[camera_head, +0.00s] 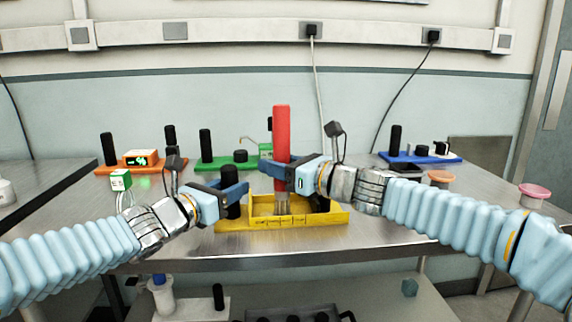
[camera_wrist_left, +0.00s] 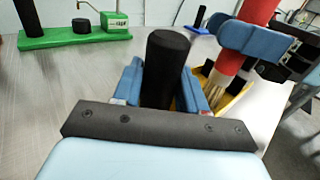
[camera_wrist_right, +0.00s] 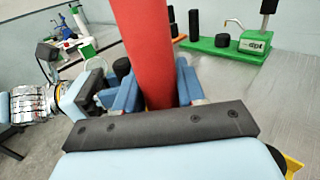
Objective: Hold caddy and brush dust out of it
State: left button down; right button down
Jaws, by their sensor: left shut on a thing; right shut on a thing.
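The yellow caddy (camera_head: 300,219) stands near the front of the steel table, with a low open tray and a black post (camera_wrist_left: 165,62) at its left end. My left gripper (camera_head: 234,193) is shut on this black post; it also shows in the left wrist view (camera_wrist_left: 166,92). The brush has a long red handle (camera_head: 281,130) and pale bristles (camera_head: 282,203). My right gripper (camera_head: 280,170) is shut on the red handle, also seen in the right wrist view (camera_wrist_right: 150,50). The brush is upright with its bristles down at the tray; contact with its floor is unclear. I cannot make out dust.
Behind stand an orange module (camera_head: 141,161) at left, a green module (camera_head: 228,162) in the middle and a blue module (camera_head: 420,158) at right. Small round tubs (camera_head: 534,192) are at the right. Bare table lies left and right of the caddy.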

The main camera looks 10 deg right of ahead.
jog(key=shift+a, duration=2.05)
jog(key=shift+w+d, duration=0.85)
jog(key=shift+d, duration=3.2)
jog(key=a, duration=0.8)
jog(key=shift+d, duration=0.1)
